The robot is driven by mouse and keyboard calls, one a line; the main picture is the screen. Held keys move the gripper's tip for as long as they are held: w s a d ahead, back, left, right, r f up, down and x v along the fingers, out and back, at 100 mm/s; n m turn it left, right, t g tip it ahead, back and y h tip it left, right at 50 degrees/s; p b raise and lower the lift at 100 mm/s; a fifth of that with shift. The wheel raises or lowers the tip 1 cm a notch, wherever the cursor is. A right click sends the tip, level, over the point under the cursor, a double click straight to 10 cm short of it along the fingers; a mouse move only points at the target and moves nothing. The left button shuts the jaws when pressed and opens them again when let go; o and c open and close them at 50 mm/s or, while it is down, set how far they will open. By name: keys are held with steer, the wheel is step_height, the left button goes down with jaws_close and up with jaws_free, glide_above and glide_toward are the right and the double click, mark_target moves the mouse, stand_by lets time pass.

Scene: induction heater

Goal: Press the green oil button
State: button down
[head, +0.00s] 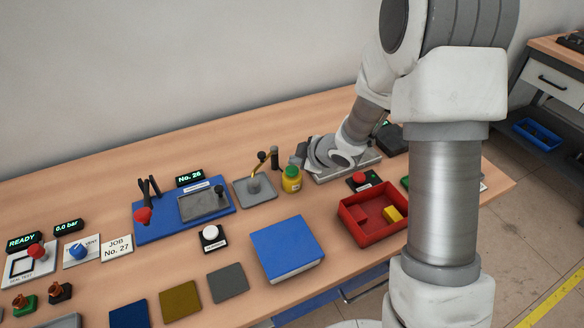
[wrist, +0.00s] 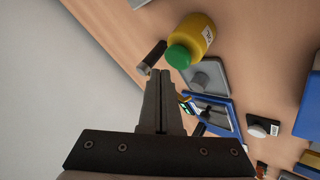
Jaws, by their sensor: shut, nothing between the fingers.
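A yellow container (head: 291,182) with a green round top (head: 291,171) stands on the table near the middle in the head view. In the wrist view the yellow container (wrist: 197,34) lies ahead and to the right of my gripper (wrist: 160,73), its green top (wrist: 179,57) close to the fingertips in the picture. I cannot tell the depth between them. My gripper's two fingers are shut together and empty. In the head view my wrist is just right of the container, and the fingers are hard to make out. Another green piece (head: 405,182) is partly hidden by my arm.
A dark post (head: 274,157) stands left of the container; it also shows by my fingertips in the wrist view (wrist: 152,56). A grey plate (head: 258,198) lies left. A red tray (head: 350,222) with a yellow block and a blue box (head: 287,247) are in front.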

mark_target(296, 171)
steer(key=shift+r+p, duration=2)
steer(key=shift+r, duration=0.4)
steer(key=shift+f, duration=0.1)
steer(key=shift+d, duration=0.1)
stand_by(0.5)
